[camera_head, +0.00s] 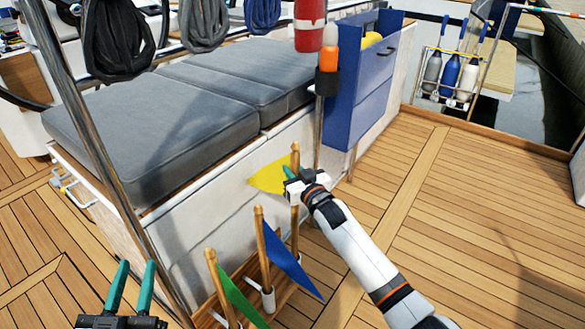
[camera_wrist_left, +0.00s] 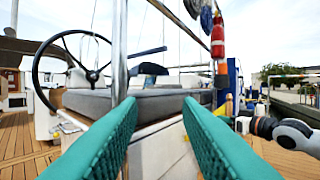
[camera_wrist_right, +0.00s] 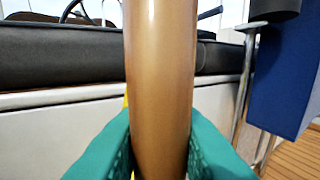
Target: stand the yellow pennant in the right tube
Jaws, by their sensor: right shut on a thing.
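My right gripper (camera_head: 293,178) is shut on the wooden pole of the yellow pennant, and the pole fills the middle of the right wrist view (camera_wrist_right: 160,90). The yellow pennant (camera_head: 268,178) hangs to the left of the pole, which looks upright. The pole's lower end is near the back right end of the wooden rack (camera_head: 203,315); I cannot tell whether it is inside the right tube. My left gripper (camera_head: 134,285) is open and empty at the lower left.
A grey cushioned bench (camera_head: 190,100) runs behind the rack. Another metal post (camera_head: 90,140) rises at the left. The deck at right is clear.

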